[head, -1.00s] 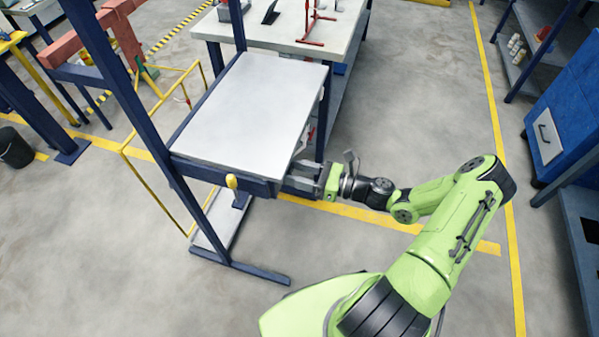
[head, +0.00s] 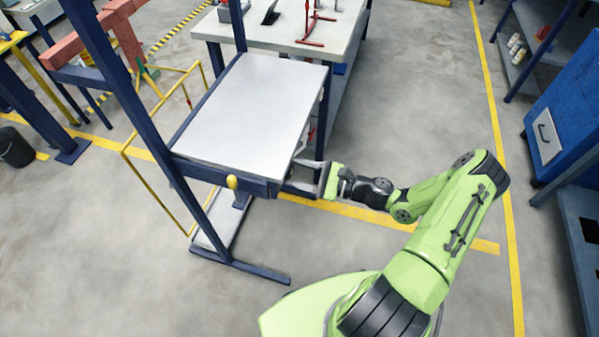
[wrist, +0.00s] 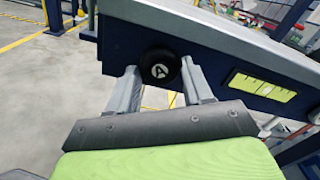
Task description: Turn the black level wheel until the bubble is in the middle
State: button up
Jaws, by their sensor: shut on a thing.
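The black level wheel (wrist: 160,67) with a white mark on its face sits on the dark blue front edge of the rack's table frame. My gripper (wrist: 161,78) is shut on the wheel, one grey finger on each side of it. The level vial (wrist: 262,86) is a yellow-green strip to the right of the wheel; dark marks show on it, but I cannot tell where the bubble is. In the head view my gripper (head: 308,178) is at the near right corner of the table top (head: 250,108); the wheel and vial are hidden there.
A yellow knob (head: 232,181) is on the frame's front edge, left of my gripper. A blue post (head: 125,100) rises at the table's left. A workbench (head: 335,35) stands behind. The floor to the right is clear up to a blue cabinet (head: 570,110).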

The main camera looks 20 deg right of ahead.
jog(key=shift+n, duration=1.1)
jog(key=o, duration=1)
jog(key=shift+o, duration=0.2)
jog(key=p+v, duration=0.1)
jog(key=v, duration=1.4)
jog(key=shift+s+d, duration=0.25)
jog(key=shift+d, duration=0.1)
